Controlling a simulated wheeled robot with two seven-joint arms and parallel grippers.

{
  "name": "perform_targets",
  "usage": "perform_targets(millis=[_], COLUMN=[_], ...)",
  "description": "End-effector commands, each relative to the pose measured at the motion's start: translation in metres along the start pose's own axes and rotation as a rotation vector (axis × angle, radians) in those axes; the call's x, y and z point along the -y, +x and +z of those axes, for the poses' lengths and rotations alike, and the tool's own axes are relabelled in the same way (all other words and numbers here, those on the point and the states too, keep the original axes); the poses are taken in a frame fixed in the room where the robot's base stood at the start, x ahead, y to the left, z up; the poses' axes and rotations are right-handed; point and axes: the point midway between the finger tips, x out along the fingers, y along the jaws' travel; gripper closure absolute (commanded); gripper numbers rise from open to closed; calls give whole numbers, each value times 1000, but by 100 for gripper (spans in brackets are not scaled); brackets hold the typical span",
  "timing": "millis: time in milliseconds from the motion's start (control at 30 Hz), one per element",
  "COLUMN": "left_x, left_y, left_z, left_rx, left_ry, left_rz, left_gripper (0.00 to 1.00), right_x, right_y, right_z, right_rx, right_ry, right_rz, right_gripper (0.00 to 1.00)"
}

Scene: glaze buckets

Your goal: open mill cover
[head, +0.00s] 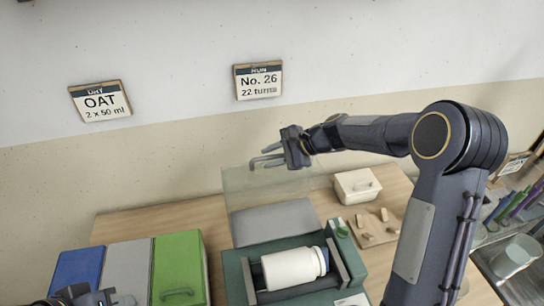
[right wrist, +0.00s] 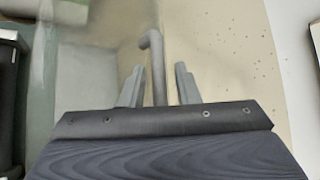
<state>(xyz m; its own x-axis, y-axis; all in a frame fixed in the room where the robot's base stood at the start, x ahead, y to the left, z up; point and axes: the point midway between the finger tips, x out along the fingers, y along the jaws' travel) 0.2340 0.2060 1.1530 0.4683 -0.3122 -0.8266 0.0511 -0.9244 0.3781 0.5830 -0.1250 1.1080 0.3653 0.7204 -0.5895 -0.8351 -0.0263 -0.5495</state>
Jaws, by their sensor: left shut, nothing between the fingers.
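The green mill (head: 238,278) stands on the wooden table with a white jar (head: 292,268) lying on its side in it. A see-through cover (head: 240,182) appears raised at the back of the mill, leaving the jar uncovered from above. My right gripper (head: 262,158) is at the cover's upper edge. In the right wrist view my right gripper (right wrist: 158,75) is open, with a bent grey handle bar (right wrist: 153,50) between its fingers and small gaps beside it. My left gripper (head: 122,299) is shut and empty at the bottom left, partly cut off.
Blue (head: 80,272), grey (head: 128,268) and green (head: 180,262) boxes stand left of the mill. A white lidded box (head: 357,186) and a wooden board (head: 368,232) with small pieces are at right. Signs reading OAT (head: 101,102) and No. 26 (head: 258,82) hang on the wall.

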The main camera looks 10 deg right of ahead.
Motion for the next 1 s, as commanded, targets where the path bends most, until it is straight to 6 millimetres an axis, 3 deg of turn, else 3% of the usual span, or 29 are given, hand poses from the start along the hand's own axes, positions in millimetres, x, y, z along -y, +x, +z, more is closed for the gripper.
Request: perform_targets(millis=[300,700,1000], left_x=[1,6,7], left_y=[2,14,15], left_z=[1,7,8], left_rx=[0,0,0], left_ry=[0,0,0], left_rz=[0,0,0], left_gripper=[100,100,100], right_x=[-4,-1,0], right_y=[-3,-65,-78], right_z=[-2,-1,0], right_rx=[-1,-2,-1], right_ry=[2,-1,0], right_rz=[8,-1,1], right_gripper=[66,66,66])
